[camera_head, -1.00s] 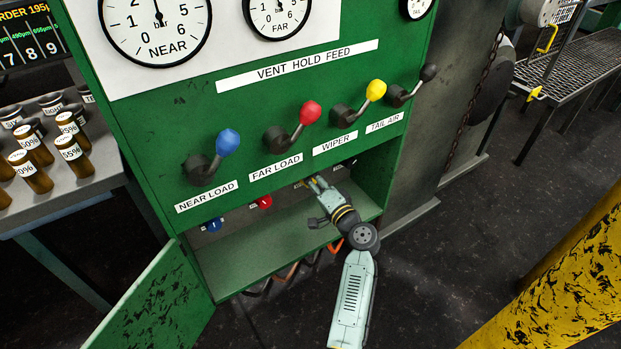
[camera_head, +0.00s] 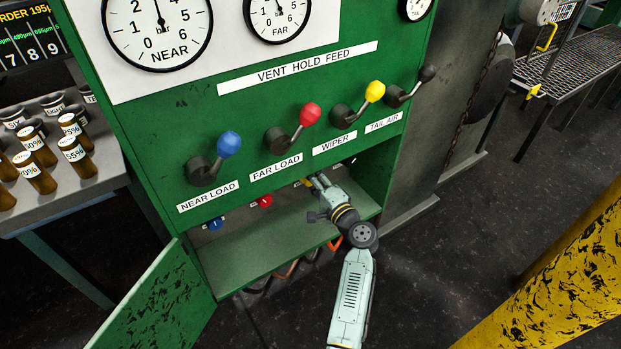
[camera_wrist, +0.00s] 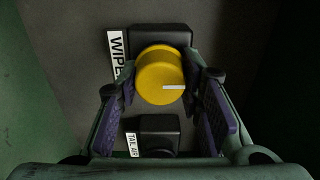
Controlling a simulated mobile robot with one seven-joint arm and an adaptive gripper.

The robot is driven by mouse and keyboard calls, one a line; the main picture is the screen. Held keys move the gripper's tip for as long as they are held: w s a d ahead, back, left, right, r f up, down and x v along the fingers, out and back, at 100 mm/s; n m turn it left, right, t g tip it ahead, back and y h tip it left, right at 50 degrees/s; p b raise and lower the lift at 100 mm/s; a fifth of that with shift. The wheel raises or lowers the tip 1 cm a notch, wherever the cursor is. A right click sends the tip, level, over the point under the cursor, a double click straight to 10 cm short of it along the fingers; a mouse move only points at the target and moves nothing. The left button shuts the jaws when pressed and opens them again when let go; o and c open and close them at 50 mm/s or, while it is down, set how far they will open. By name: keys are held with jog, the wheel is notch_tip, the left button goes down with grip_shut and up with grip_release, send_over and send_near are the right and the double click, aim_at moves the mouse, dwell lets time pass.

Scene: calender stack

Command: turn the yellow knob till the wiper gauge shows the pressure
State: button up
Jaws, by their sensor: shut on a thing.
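The yellow knob (camera_wrist: 158,77) sits on a black block beside a partly covered WIPER label (camera_wrist: 117,55) in the wrist view. Its white pointer mark points right. My gripper (camera_wrist: 163,88) has one finger on each side of the knob and is shut on it. In the head view my gripper (camera_head: 312,182) reaches into the open cabinet under the panel and mostly hides the knob. The NEAR gauge (camera_head: 157,25), the FAR gauge (camera_head: 277,14) and a cut-off small gauge (camera_head: 416,7) show at the top. I see no gauge labelled wiper.
A TAIL AIR block (camera_wrist: 155,132) is close below the knob in the wrist view. A red knob (camera_head: 264,201) and a blue knob (camera_head: 215,224) are left of my gripper. Levers, including a yellow-tipped lever (camera_head: 373,93), stick out above. The cabinet door (camera_head: 160,305) hangs open.

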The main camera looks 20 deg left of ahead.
jog(key=o, duration=1.2)
jog(key=shift+c, duration=0.2)
jog(key=shift+s+d, duration=0.1)
jog(key=v, duration=1.2)
